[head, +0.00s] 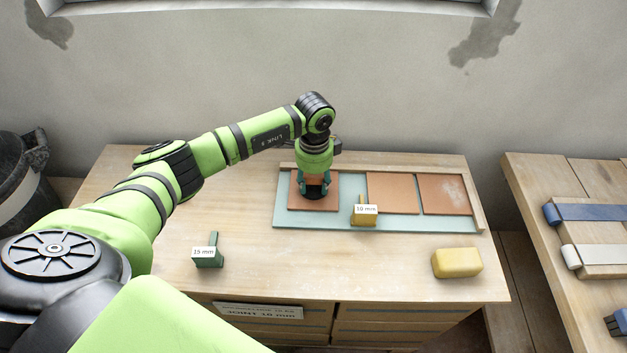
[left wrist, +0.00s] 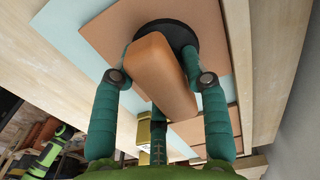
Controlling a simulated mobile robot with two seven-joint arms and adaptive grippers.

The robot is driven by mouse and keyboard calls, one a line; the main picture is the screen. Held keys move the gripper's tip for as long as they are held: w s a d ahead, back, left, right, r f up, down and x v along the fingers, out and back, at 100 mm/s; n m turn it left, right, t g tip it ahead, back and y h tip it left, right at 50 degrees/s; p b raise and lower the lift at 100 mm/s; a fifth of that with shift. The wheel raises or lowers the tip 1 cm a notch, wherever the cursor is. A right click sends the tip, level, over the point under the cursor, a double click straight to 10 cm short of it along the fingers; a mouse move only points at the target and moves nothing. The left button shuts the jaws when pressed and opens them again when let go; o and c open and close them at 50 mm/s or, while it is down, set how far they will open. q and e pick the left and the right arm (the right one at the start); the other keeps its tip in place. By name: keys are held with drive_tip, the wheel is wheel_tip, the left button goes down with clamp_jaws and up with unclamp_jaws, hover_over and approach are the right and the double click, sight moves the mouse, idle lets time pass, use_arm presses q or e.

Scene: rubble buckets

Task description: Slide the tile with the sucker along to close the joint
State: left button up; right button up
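A terracotta tile (head: 301,202) lies on the pale blue bed at its left end. A sucker with a black disc and brown handle (left wrist: 160,72) sits on this tile. My left gripper (head: 316,186) is over the tile, its green fingers (left wrist: 157,70) on both sides of the handle and appearing to touch it. A middle tile (head: 391,192) and a right tile (head: 446,194), with a pale patch, lie farther right. A wide open joint shows between the left and middle tiles; the joint between the other two is narrow. My right gripper is not in view.
A yellow block labelled 10 mm (head: 364,217) stands at the bed's front near the open joint. A green block labelled 15 mm (head: 208,257) and a yellow sponge-like block (head: 457,263) stand on the bench (head: 330,270). A wooden strip (head: 478,205) edges the bed's right end.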

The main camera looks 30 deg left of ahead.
use_arm(q)
drive_tip(key=o, duration=0.5)
drive_tip(key=shift+f, duration=0.35)
drive_tip(key=shift+w+a+f, duration=0.1)
drive_tip(key=shift+w+f, duration=0.05)
drive_tip(key=shift+w, duration=0.2)
drive_tip(key=shift+s+r, duration=0.15)
drive_tip(key=shift+r, duration=0.1)
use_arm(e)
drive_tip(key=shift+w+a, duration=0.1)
use_arm(q)
wheel_tip(320, 180, up, 12)
drive_tip(key=shift+f, duration=0.1)
